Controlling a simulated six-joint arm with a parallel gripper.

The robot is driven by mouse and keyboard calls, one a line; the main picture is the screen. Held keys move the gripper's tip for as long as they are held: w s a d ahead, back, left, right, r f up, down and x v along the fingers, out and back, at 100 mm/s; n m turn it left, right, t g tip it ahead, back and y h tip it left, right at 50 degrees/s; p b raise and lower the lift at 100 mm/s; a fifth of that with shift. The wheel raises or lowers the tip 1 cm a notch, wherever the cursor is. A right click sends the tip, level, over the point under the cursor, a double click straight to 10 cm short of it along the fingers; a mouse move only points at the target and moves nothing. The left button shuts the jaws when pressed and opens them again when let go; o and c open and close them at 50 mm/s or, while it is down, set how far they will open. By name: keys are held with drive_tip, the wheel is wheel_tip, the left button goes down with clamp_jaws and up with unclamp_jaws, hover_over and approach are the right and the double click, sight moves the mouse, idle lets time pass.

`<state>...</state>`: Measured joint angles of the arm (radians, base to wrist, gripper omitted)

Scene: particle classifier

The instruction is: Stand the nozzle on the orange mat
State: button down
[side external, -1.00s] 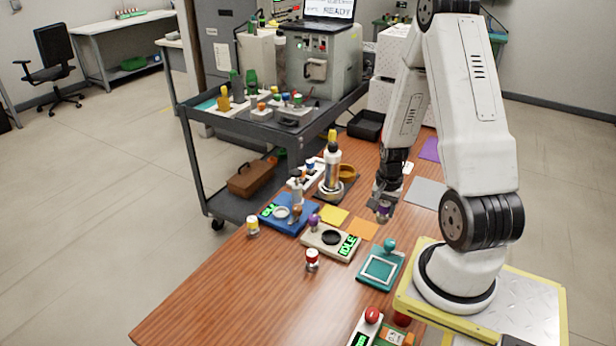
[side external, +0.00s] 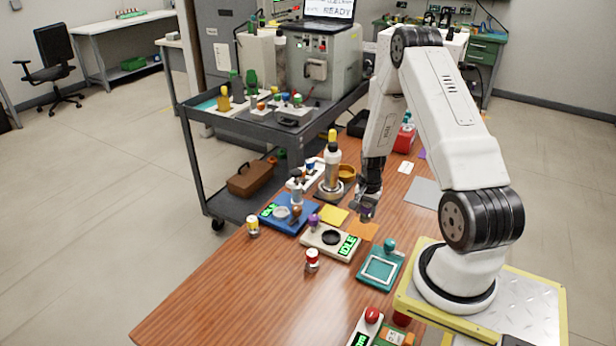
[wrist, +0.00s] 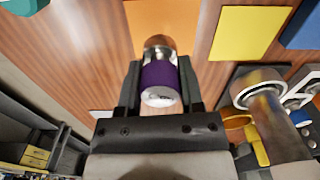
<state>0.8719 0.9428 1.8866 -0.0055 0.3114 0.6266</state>
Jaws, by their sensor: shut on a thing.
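The nozzle (wrist: 160,80) is a short metal cylinder with a purple band and a pale end. My gripper (wrist: 158,85) is shut on it in the wrist view, one finger on each side of the purple band. In the side view my gripper (side external: 366,212) holds it just above and behind the orange mat (side external: 362,232), whose far part is hidden by the gripper. The orange mat also shows in the wrist view (wrist: 190,22), beyond the nozzle and partly hidden by it. I cannot tell the exact height of the nozzle above the table.
A yellow mat (side external: 333,215) lies left of the orange one. A scale with a dark round plate (side external: 331,239) stands in front of the mats. A teal framed tray (side external: 380,268) is at the front right.

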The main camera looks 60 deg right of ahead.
sight(364, 218)
drive_tip(key=shift+w+d+f, duration=0.15)
drive_tip(key=shift+w+f, duration=0.05)
drive_tip(key=shift+f, duration=1.6)
drive_tip(key=shift+f, duration=0.15)
drive_tip(key=shift+c, duration=1.2)
unclamp_jaws()
drive_tip(key=shift+r, duration=6.15)
